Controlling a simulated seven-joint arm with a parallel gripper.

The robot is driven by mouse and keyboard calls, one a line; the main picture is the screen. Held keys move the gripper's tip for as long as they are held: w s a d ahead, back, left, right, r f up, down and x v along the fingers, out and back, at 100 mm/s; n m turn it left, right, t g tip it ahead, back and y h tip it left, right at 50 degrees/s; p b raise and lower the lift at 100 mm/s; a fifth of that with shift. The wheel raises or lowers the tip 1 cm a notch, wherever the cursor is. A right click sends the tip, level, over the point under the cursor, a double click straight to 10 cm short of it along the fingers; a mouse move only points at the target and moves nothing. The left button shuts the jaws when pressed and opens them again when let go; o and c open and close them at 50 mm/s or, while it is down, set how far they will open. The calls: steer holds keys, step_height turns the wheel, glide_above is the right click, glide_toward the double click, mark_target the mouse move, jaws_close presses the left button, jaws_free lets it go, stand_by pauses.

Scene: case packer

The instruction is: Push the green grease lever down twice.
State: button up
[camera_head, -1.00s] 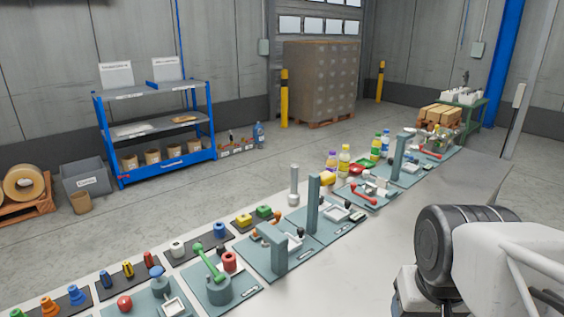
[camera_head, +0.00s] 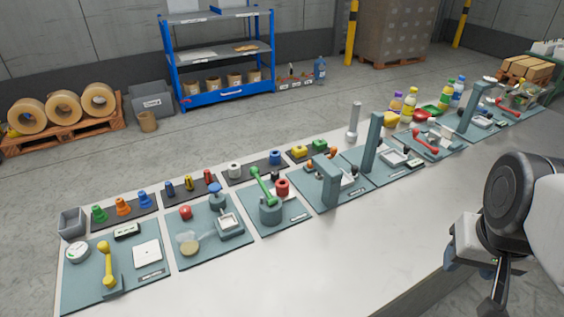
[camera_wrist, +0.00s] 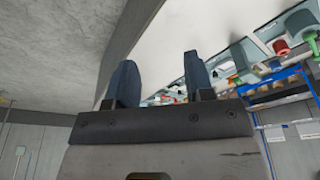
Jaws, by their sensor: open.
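The green grease lever (camera_head: 262,187) slants up and to the left from a round grey-green base (camera_head: 270,213) on a teal plate. A red ring-shaped part (camera_head: 282,187) stands just right of it. My gripper (camera_wrist: 160,82) is open in the wrist view, with two dark blue fingers apart and nothing between them. In the head view my gripper is at the right, well away from the lever, and partly hidden by my arm. The wrist view is tilted; a green piece (camera_wrist: 314,42) at its right edge may be the lever, but I cannot tell.
A yellow lever (camera_head: 106,264) with a gauge (camera_head: 77,252) stands at the left. A grey-green post (camera_head: 329,180) and a tall post (camera_head: 372,142) stand right of the green lever. Red levers (camera_head: 425,141) are farther right. The table's near strip (camera_head: 330,245) is clear.

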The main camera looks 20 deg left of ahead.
jaws_close()
stand_by(1.4)
